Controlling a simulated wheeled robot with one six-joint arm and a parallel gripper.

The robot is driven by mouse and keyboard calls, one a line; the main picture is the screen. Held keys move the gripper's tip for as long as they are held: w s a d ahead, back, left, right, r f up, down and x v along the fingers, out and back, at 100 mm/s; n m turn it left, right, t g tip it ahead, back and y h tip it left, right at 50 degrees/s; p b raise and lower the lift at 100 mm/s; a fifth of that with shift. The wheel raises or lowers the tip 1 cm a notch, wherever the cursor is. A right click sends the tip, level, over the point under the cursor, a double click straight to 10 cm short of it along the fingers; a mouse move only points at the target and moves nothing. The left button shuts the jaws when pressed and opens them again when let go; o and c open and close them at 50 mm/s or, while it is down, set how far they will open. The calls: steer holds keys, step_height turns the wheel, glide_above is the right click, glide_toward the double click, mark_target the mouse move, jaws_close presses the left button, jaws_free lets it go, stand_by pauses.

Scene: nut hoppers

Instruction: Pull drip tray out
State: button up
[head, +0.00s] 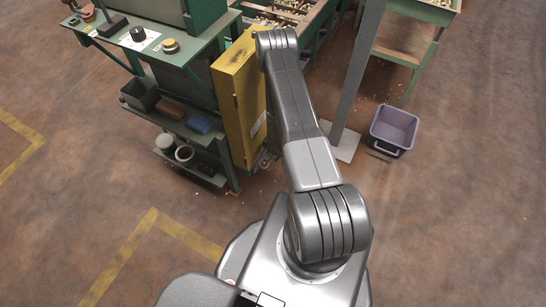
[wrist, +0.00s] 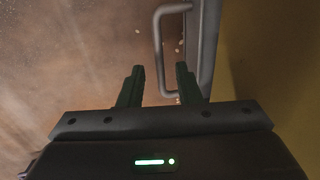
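In the wrist view a grey bar handle (wrist: 159,42) stands out from the left side of a long grey metal edge (wrist: 205,45), which looks like the drip tray's front. My gripper (wrist: 160,70) is open, with its two dark fingers apart and nothing between them that I can see touching. The handle's lower part shows in line with the gap between the fingertips. I cannot tell how far beyond them it lies. In the head view my arm hides the gripper and the handle.
A yellow cabinet (head: 238,95) stands left of my arm, beside a green workbench (head: 190,45). A grey post (head: 358,70) and a purple bin (head: 393,128) stand to the right. Small bits lie on the brown floor, which is open at the lower right.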

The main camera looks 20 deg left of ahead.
steer(key=shift+f, duration=0.35)
jaws_close()
